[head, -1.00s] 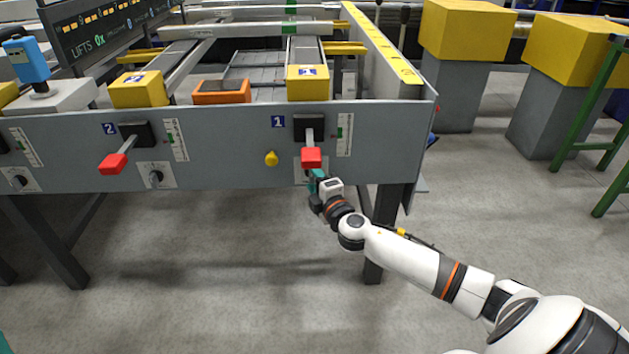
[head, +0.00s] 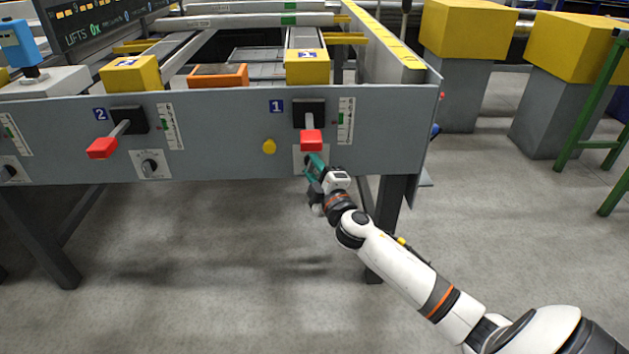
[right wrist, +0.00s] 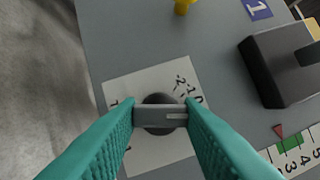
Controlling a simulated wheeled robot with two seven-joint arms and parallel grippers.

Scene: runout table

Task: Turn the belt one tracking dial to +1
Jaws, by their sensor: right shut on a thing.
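The belt one tracking dial (right wrist: 160,112) is a dark round knob with a grey bar across it, on a white plate with printed numbers (right wrist: 155,88). In the head view its plate (head: 299,153) sits below the red-handled lever, and my gripper covers most of the dial. My right gripper (head: 313,166) has teal fingers, shut on the dial's bar from both sides, as the right wrist view shows. A pale mark is at the right end of the bar, on the side of the printed 0; I cannot tell the exact setting. My left gripper is out of view.
The belt one lever with its red handle (head: 311,140) sticks out just above my right gripper. A yellow knob (head: 269,146) is to the left. A green-marked scale (head: 345,121) is to the right. The belt two dial (head: 150,165) is farther left. The floor below is open.

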